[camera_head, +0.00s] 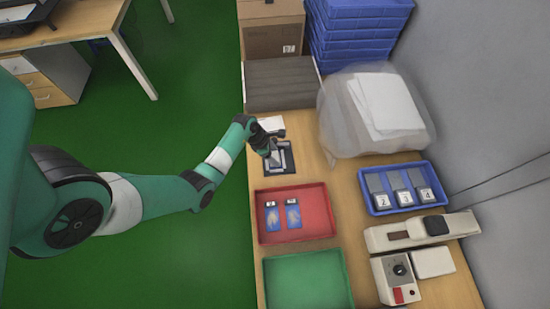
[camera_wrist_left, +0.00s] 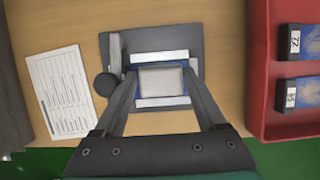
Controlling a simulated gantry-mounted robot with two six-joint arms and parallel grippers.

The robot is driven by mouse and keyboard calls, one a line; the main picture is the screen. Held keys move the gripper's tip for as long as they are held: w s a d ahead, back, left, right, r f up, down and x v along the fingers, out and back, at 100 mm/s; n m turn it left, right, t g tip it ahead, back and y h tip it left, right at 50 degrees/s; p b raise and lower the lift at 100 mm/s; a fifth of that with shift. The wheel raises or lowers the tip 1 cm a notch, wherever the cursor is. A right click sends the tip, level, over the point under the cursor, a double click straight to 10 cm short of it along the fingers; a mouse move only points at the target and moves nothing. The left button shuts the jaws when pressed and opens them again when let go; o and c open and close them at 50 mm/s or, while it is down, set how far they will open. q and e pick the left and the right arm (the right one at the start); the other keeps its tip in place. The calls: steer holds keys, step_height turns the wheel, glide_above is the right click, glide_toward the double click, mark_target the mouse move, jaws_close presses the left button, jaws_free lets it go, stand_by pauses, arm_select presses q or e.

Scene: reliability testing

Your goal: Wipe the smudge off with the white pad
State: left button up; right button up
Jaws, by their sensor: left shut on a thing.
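My left gripper (camera_wrist_left: 161,80) is shut on the pale grey-white pad (camera_wrist_left: 162,82), with one finger on each side of it. The pad is over a blue piece with white strips (camera_wrist_left: 160,57) on a dark square fixture (camera_wrist_left: 190,36); I cannot tell whether it touches. In the head view my left gripper (camera_head: 272,154) is at the dark fixture (camera_head: 285,172) on the wooden table. No smudge can be made out; the pad and fingers cover the middle of the piece. My right gripper is not in view.
A printed sheet (camera_wrist_left: 60,92) lies left of the fixture, which has a round dark knob (camera_wrist_left: 107,83). A red tray (camera_head: 318,232) holds two blue-white items. A green tray (camera_head: 305,280), a blue tray (camera_head: 375,207) with numbered blocks and a plastic-covered stack (camera_head: 345,125) stand nearby.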

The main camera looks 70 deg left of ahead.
arm_select(q)
steer(key=shift+w+a+f+b, duration=0.2)
steer(key=shift+a+b, duration=0.2)
steer(key=shift+a, duration=0.2)
steer(key=shift+s+a+f, duration=0.1)
steer(key=shift+a+f, duration=0.05)
steer(key=shift+a, duration=0.05)
steer(key=shift+s+a+f+b, duration=0.1)
steer(key=shift+a+f+b, duration=0.15)
steer(key=shift+b, duration=0.25)
steer(key=shift+c, duration=1.3)
steer(key=shift+a, duration=0.1)
jaws_close()
steer(key=shift+r+p, duration=0.1)
steer(key=shift+p, duration=0.25)
steer(key=d+r+p, duration=0.1)
steer(key=p, duration=0.2)
steer(key=shift+d, duration=0.3)
steer(key=shift+d+p, duration=0.15)
steer(key=shift+p, duration=0.2)
steer(key=shift+s, duration=0.1)
